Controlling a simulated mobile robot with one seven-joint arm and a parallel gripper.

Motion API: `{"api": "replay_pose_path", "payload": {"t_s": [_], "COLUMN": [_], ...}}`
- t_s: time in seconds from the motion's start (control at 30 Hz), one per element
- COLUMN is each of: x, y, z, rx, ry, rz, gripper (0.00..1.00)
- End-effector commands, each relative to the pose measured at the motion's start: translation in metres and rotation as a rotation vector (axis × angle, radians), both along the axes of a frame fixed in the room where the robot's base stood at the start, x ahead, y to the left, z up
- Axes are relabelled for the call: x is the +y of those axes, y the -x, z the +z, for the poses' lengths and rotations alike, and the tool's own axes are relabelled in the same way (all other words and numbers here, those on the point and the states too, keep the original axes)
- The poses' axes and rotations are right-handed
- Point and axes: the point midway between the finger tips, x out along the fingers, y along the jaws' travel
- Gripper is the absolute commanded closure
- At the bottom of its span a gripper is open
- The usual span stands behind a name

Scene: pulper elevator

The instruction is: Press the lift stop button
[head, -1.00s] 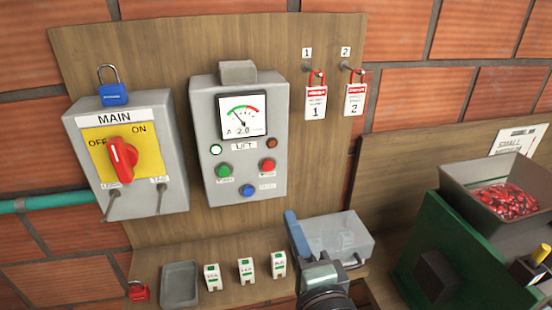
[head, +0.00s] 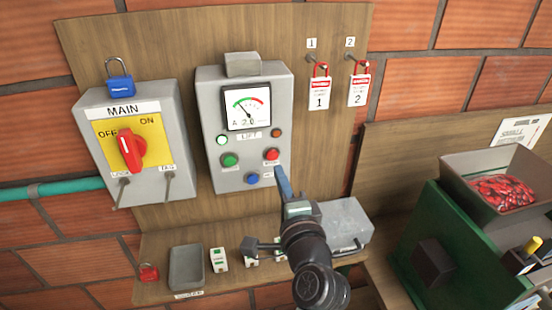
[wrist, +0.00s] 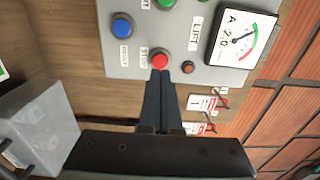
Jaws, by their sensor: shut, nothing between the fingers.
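The grey lift box (head: 207,100) hangs on the wooden board, with a gauge (head: 247,107) above its buttons. The red stop button (head: 272,154) is at the right of the box; it also shows in the wrist view (wrist: 160,60), beside a label that seems to read STOP. My gripper (head: 280,169) is shut and empty, its tips just below the red button. In the wrist view my fingertips (wrist: 160,74) overlap the button's near edge; I cannot tell whether they touch it. A green button (head: 229,160) and a blue button (head: 253,178) sit nearby.
The main switch box (head: 170,108) with a red knob is left of the lift box. Red padlocks with tags (head: 319,92) hang to the right. A shelf below holds a grey tray (head: 186,266) and a clear-lidded box (head: 346,224). A green machine (head: 455,245) stands at right.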

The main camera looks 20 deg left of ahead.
Motion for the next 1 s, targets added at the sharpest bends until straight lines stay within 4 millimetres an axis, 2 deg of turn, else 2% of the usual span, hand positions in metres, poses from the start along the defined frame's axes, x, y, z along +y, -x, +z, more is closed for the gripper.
{"api": "replay_pose_path", "payload": {"t_s": [0.1,0.3,0.8,1.0], "x": [0.011,0.021,0.024,0.032], "y": [-0.015,-0.03,-0.034,-0.047], "z": [0.003,0.002,0.0,-0.001], "rx": [0.0,-0.001,-0.001,-0.003], "ry": [0.0,-0.001,-0.001,0.001], "rz": [0.002,0.001,0.0,0.001], "gripper": [1.0,1.0,1.0,1.0]}}
